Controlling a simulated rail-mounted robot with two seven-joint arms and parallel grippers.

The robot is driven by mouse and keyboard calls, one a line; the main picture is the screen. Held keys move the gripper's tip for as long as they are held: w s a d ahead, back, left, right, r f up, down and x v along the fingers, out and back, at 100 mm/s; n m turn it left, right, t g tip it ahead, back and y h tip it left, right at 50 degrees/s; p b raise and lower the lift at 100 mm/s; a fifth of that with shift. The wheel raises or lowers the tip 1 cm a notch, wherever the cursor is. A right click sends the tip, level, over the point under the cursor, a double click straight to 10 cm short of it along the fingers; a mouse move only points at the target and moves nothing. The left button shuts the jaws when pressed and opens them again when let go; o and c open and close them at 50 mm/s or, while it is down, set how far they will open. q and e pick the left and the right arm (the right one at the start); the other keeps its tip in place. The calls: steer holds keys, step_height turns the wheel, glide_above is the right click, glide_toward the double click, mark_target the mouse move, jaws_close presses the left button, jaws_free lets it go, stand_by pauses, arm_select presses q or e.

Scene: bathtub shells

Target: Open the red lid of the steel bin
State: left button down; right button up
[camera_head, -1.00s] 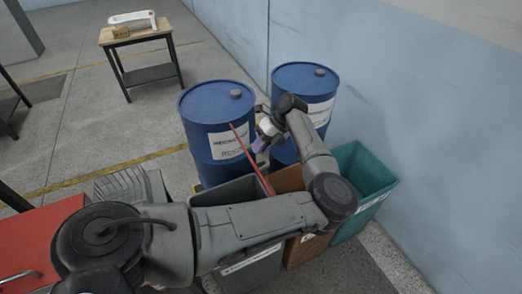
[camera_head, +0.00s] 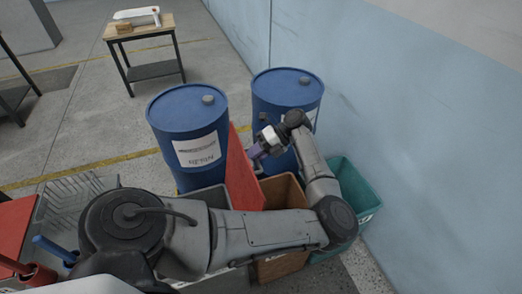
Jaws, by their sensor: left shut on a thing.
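The red lid (camera_head: 238,172) stands steeply tilted, seen as a tall red panel in front of the gap between two blue drums. It rises from the grey steel bin (camera_head: 212,195), whose rim shows just left of it; my arm hides most of the bin's front. My left gripper (camera_head: 254,150) is at the right side of the lid, near its upper part, and is shut on its edge. The fingertips are small and partly hard to make out. My right gripper is not in view.
Two blue drums (camera_head: 190,125) and (camera_head: 284,90) stand close behind the bins. A brown bin (camera_head: 284,190) and a teal bin (camera_head: 350,182) stand to the right, near the blue wall (camera_head: 420,130). A wire basket (camera_head: 75,195) is at left. A small table (camera_head: 140,34) stands farther back.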

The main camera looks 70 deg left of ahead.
arm_select(q)
steer(key=shift+s+f, duration=0.1)
steer(key=shift+f, duration=0.25)
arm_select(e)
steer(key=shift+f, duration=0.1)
arm_select(q)
steer(key=c, duration=1.5)
jaws_free()
steer(key=shift+s+d, duration=0.1)
steer(key=o, duration=0.3)
steer(key=shift+s+d, duration=0.2)
steer(key=shift+s, duration=0.05)
steer(key=shift+o, duration=0.2)
steer(key=shift+w+a+r, duration=0.15)
steer(key=shift+w, duration=0.1)
steer(key=v, duration=1.3)
steer(key=shift+w+r, duration=0.15)
steer(key=shift+w, duration=0.2)
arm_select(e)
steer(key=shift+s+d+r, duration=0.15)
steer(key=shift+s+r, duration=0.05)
arm_select(q)
steer(key=shift+a, duration=0.1)
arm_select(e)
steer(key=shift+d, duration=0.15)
